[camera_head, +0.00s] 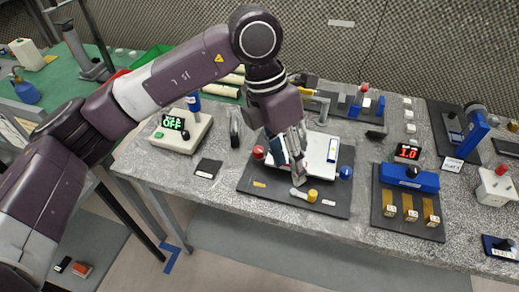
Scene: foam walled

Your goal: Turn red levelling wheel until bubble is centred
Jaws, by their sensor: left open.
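The red levelling wheel (258,152) sits at the left corner of a white levelling plate (318,150) on a dark mat (253,182). A blue wheel (346,172) is at the plate's right corner and a yellow wheel (312,196) at the front. My left gripper (297,172) is open and points down over the plate's front part, right of the red wheel and apart from it in the picture. It hides part of the plate. The bubble is too small or hidden to make out. My right gripper is not in view.
A display reading OFF (173,122) and a small black block (208,168) are to the left. A blue device (409,178) with several brass pieces stands to the right. A red display (407,152) is behind it. A pipe fixture is behind the plate.

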